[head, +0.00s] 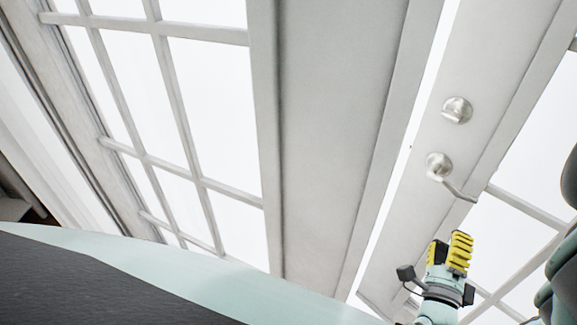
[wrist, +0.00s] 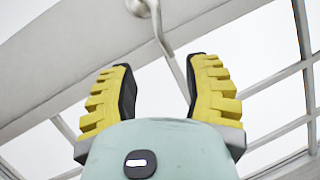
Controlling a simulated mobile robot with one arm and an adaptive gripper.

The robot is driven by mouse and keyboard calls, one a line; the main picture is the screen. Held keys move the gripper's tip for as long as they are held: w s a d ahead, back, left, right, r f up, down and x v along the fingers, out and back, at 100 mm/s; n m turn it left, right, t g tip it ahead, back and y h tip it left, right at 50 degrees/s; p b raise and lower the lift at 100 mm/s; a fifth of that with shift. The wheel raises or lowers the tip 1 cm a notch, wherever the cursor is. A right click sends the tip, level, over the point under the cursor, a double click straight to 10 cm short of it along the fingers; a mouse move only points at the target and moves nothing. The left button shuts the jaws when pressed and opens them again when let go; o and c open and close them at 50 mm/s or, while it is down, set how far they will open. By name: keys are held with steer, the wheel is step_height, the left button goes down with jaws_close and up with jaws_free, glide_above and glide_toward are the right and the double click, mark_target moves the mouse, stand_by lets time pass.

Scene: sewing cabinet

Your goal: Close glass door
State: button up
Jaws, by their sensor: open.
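The white glass door (head: 505,65) with gridded panes slants across the right of the head view. A bright narrow gap runs along its left edge, beside the white frame, so it looks ajar. It carries a metal lever handle (head: 438,166) and a round metal knob (head: 457,110) above it. My gripper (head: 449,243), with yellow ribbed fingers, is below the handle in the head view. In the wrist view my gripper (wrist: 160,72) is open and empty. The lever handle (wrist: 170,50) shows between its fingers there; I cannot tell how far beyond the tips it is.
A wide white post (head: 335,110) stands left of the gap. A gridded window panel (head: 150,158) fills the left, with a pale curtain (head: 45,165) beside it. A dark object edge shows at the far left. Bright glass lies behind my gripper.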

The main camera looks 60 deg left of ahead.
mark_target(456, 194)
steer(key=x, duration=1.3)
jaws_close()
stand_by(0.5)
